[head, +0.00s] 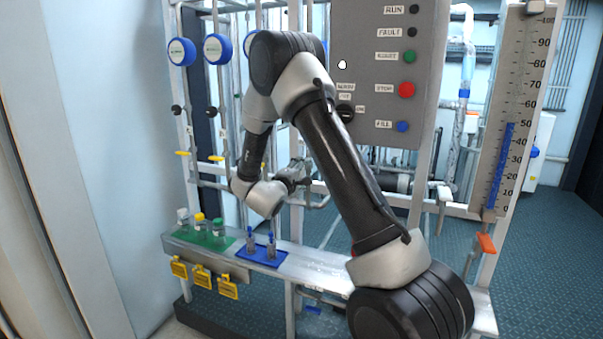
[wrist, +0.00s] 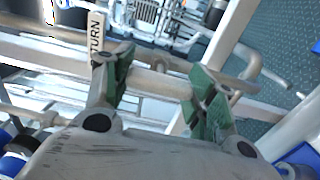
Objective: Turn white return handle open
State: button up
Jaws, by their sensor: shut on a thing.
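The white return handle (wrist: 97,40) shows in the wrist view as a white strip with the letters "TURN" readable. Its lower end goes behind the left finger of my gripper (wrist: 160,90). The two green-padded fingers are spread apart, with a pale bar between them. I cannot tell clearly where the handle ends and the pale pipe (wrist: 60,55) behind it begins. In the head view my gripper (head: 298,172) is small and partly hidden among the pipes, and the handle cannot be made out there.
In the head view a grey control panel (head: 388,60) hangs right of my arm. A shelf (head: 320,268) below carries a green rack (head: 190,240) and a blue rack (head: 245,254) with vials. A level gauge (head: 516,110) stands at the right. Pipes crowd the gripper closely.

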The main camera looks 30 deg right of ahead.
dwell(0.4)
jog(key=o, duration=1)
jog(key=v, duration=1.2)
